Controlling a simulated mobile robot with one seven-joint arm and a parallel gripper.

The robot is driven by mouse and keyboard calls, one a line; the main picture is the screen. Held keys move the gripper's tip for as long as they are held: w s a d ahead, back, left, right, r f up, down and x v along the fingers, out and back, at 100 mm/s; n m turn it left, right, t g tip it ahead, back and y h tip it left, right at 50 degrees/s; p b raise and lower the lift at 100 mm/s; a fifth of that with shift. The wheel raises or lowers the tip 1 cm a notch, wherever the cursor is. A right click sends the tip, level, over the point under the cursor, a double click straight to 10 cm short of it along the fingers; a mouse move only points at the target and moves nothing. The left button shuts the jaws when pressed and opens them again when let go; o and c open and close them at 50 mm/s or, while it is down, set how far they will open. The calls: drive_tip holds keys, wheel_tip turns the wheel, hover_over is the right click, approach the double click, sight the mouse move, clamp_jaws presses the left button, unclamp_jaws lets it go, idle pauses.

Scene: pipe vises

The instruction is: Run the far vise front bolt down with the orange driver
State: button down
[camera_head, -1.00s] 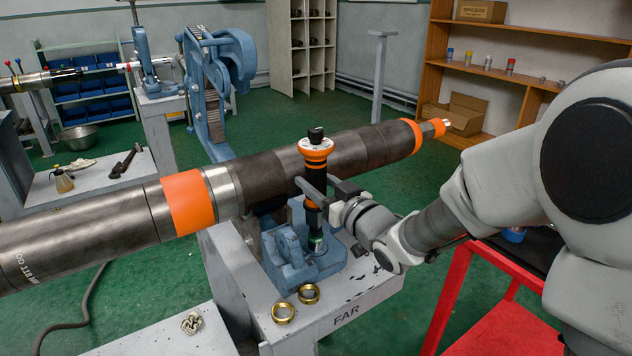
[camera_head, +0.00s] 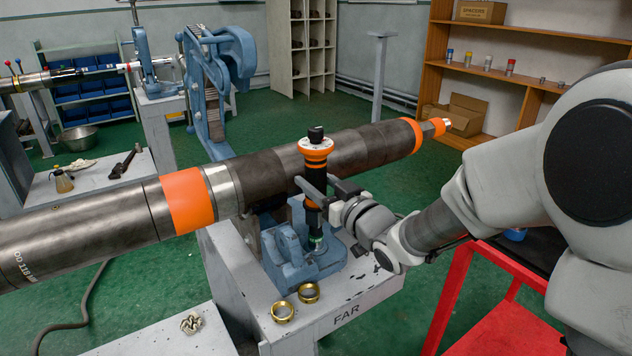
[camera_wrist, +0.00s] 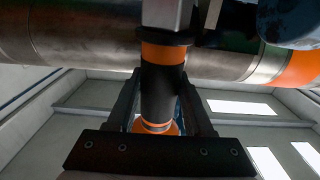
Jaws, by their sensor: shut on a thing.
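The orange and black driver (camera_head: 316,158) stands upright over the blue base of the far vise (camera_head: 300,262). Its lower end meets a green-ringed part (camera_head: 317,241) at the vise's front; the bolt itself is hidden there. My gripper (camera_head: 318,190) is shut on the driver's dark body from the right side. In the wrist view the driver (camera_wrist: 161,90) runs between my two fingers. The big dark pipe with orange bands (camera_head: 262,170) lies in the vise just behind the driver.
The vise stands on a grey bench marked FAR (camera_head: 346,312). Two brass rings (camera_head: 283,312) lie at its front. A red cart (camera_head: 490,315) stands at the right, below my arm. Another blue vise (camera_head: 207,95) stands open further back.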

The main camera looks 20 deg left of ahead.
sight(322, 162)
drive_tip(key=shift+f, duration=0.3)
idle(0.4)
drive_tip(key=shift+r, duration=0.15)
drive_tip(key=shift+r+p, duration=1.6)
drive_tip(key=shift+r, duration=1.05)
